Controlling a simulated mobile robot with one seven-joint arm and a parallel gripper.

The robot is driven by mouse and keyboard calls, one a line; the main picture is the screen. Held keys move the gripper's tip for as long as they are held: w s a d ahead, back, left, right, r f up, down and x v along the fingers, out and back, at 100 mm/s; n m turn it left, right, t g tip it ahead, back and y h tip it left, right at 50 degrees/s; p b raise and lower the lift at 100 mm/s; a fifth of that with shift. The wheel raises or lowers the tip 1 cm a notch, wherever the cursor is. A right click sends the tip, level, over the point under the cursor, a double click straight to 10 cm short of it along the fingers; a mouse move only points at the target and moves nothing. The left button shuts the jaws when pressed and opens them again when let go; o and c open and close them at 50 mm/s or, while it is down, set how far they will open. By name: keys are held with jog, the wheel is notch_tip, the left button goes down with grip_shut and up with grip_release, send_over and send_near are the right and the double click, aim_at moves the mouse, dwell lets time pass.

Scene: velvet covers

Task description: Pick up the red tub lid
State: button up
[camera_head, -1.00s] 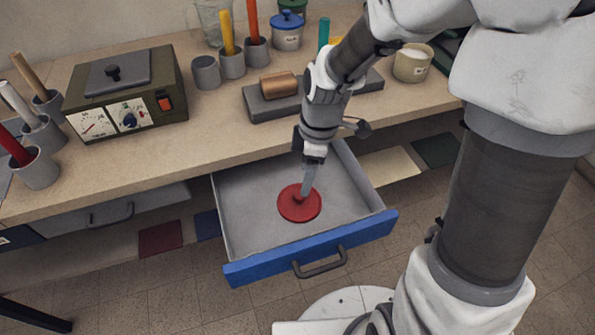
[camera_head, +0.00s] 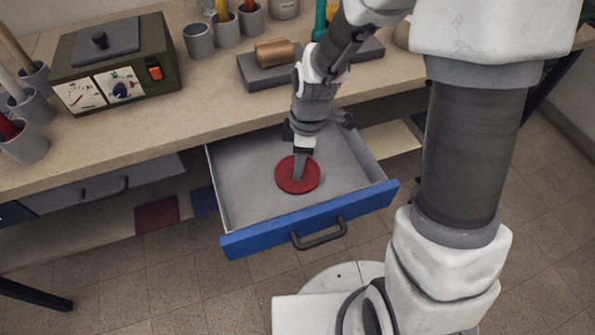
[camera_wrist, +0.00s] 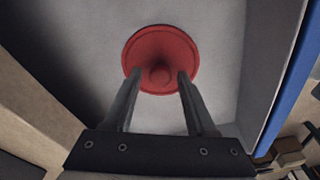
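The red tub lid (camera_head: 285,175) lies flat in the open drawer, a round disc with a small knob in its middle. It also shows in the wrist view (camera_wrist: 160,48) near the top centre. My gripper (camera_head: 298,176) points down into the drawer right over the lid. In the wrist view my gripper (camera_wrist: 158,78) has its two fingers apart, one on each side of the knob, with a gap around it. The fingers overlap the near part of the lid in the picture. I cannot tell whether the fingertips touch the lid.
The grey drawer (camera_head: 245,200) is pulled out, with a blue front and dark handle (camera_head: 318,234). The worktop (camera_head: 200,110) overhangs its back.

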grip_shut()
jog(key=shift+r, duration=0.1)
